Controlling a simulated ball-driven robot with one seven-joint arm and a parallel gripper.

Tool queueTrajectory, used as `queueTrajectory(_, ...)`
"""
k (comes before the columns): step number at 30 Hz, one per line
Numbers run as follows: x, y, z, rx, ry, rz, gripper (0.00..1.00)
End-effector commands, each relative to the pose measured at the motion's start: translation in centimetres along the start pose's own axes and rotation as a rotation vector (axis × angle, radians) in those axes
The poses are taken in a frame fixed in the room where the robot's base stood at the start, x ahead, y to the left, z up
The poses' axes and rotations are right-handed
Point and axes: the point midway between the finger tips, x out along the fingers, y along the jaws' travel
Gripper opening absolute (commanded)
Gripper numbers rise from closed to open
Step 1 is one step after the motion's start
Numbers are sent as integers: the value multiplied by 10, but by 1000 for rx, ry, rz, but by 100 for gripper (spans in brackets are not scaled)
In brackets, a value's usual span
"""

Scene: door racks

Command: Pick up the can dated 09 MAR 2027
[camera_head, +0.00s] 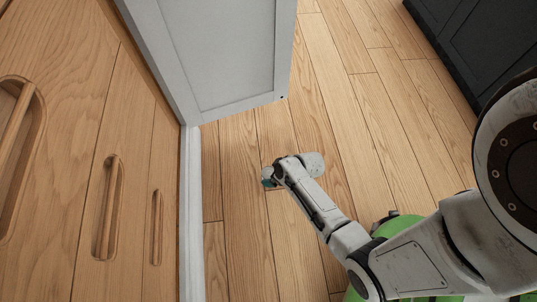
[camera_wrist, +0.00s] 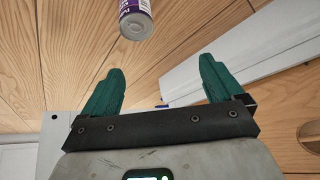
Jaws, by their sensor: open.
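A can (camera_wrist: 136,20) with a purple and white label and a pale metal end shows at the top edge of the wrist view, cut off by the frame. No date can be read on it. My gripper (camera_wrist: 158,78) is open, its two green fingers spread apart with nothing between them. The can lies beyond the fingertips, a little left of the middle, apart from them. In the head view my gripper (camera_head: 267,177) hangs over the wooden floor, and no can shows there.
A grey door panel (camera_head: 235,60) stands open behind my gripper. Wooden cabinet fronts (camera_head: 75,150) with recessed handles fill the left, edged by a white strip (camera_head: 190,220). Dark cabinets (camera_head: 490,45) stand at upper right. The wooden floor (camera_head: 360,110) between is clear.

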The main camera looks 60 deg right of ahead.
Motion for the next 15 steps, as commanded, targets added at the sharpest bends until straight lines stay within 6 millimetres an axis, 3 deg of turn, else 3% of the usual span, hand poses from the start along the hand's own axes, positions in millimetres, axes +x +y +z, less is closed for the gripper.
queueTrajectory(1,27,9,17,8,10,16,94)
queueTrajectory(3,43,16,28,11,22,33,94)
queueTrajectory(9,65,28,44,18,42,65,94)
queueTrajectory(15,90,32,47,17,45,70,94)
